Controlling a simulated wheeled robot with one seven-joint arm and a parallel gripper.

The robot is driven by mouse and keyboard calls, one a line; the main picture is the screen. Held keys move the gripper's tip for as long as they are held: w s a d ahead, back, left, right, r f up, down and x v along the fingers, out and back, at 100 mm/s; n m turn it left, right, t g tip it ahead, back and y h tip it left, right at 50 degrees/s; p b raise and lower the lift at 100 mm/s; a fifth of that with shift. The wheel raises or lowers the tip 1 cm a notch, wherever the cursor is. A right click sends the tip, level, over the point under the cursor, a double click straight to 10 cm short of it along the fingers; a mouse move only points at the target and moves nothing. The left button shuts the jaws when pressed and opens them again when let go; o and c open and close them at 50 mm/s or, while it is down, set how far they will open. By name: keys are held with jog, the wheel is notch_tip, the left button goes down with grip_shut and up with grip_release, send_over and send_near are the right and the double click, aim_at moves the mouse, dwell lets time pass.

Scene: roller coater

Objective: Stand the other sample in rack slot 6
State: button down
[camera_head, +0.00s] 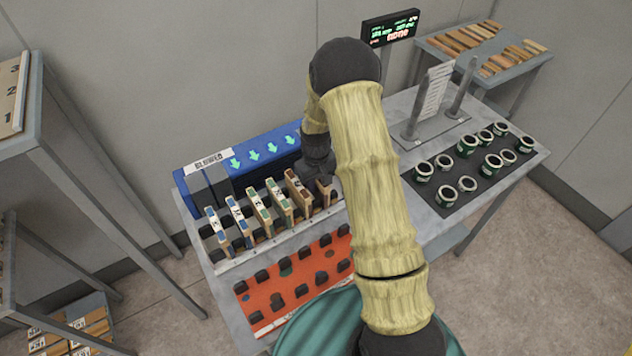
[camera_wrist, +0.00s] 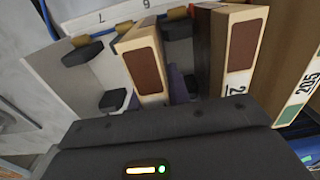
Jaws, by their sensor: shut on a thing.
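My gripper (camera_head: 320,165) is shut on a sample, a thin pale wooden panel with a brown patch (camera_wrist: 147,68). In the wrist view the panel stands between black rack pegs, below an upside-down label that reads as 6. In the head view only part of this sample (camera_head: 325,187) shows beneath my gripper, at the right end of the row. The rack (camera_head: 235,262) is a pale strip with black pegs. A similar brown-patched sample (camera_wrist: 240,45) stands beside the held one, also visible in the head view (camera_head: 298,190). The held panel's lower edge is hidden.
Several other samples (camera_head: 258,210) stand in the rack to the left. A blue box with green arrows (camera_head: 250,158) stands behind. An orange peg board (camera_head: 295,283) lies in front. Several cans sit on a dark mat (camera_head: 480,180) at right. Empty pegs (camera_wrist: 90,50) lie beside the held sample.

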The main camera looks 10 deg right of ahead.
jog(key=shift+f, duration=0.25)
jog(key=c, duration=0.8)
grip_release()
jog(key=shift+c, duration=0.2)
jog(key=shift+r+p, duration=2.4)
jog(key=shift+r, duration=1.6)
